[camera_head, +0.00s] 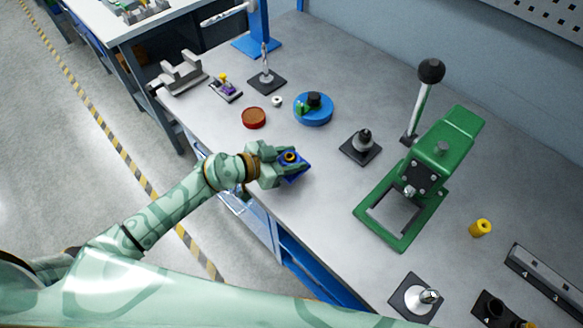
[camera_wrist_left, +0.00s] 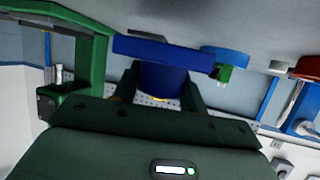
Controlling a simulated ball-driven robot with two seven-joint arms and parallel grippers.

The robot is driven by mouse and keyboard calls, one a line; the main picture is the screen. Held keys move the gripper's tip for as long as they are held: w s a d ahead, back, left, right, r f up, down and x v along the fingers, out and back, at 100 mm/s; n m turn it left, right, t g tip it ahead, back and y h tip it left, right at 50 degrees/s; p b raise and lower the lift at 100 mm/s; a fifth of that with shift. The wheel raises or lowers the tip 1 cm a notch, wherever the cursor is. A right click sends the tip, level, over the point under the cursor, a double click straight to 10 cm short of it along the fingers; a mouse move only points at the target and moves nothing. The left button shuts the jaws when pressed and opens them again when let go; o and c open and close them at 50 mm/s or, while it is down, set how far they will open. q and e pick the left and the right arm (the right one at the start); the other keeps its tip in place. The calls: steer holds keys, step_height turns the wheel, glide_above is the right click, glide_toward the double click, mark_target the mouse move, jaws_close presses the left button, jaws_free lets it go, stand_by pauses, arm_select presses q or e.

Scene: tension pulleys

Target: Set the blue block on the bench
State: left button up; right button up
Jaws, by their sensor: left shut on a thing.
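The blue block (camera_head: 297,177) is in my left gripper (camera_head: 284,164), near the bench's front edge in the head view. It has a flat base and a round upper part with a dark and yellow ring on top. In the left wrist view the block (camera_wrist_left: 163,51) shows between the two fingers, its flat base towards the grey bench (camera_head: 322,210). The gripper is shut on it. I cannot tell whether the base touches the bench. My right gripper is not in view.
Behind the block lie a red-brown disc (camera_head: 254,118) and a blue round tray (camera_head: 326,117). A black-based fixture (camera_head: 351,155) and a green lever press (camera_head: 446,153) stand to the right. A yellow cylinder (camera_head: 480,228) stands beyond. The bench around the block is clear.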

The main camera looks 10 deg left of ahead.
arm_select(q)
steer(key=f+b, duration=0.3)
steer(key=f, duration=0.1)
steer(key=shift+w, duration=0.25)
steer(key=shift+r, duration=0.25)
steer(key=shift+f, duration=0.1)
steer(key=o, duration=1.3)
steer(key=shift+s, duration=0.1)
steer(key=shift+s+a+r, duration=0.1)
steer(key=shift+r, duration=0.1)
steer(key=p+v, duration=0.3)
steer(key=v, duration=0.7)
steer(key=shift+s+a, duration=0.1)
steer(key=shift+s, duration=0.1)
steer(key=shift+s+a+r, duration=0.3)
steer(key=shift+s+a, duration=0.1)
steer(key=shift+a, duration=0.05)
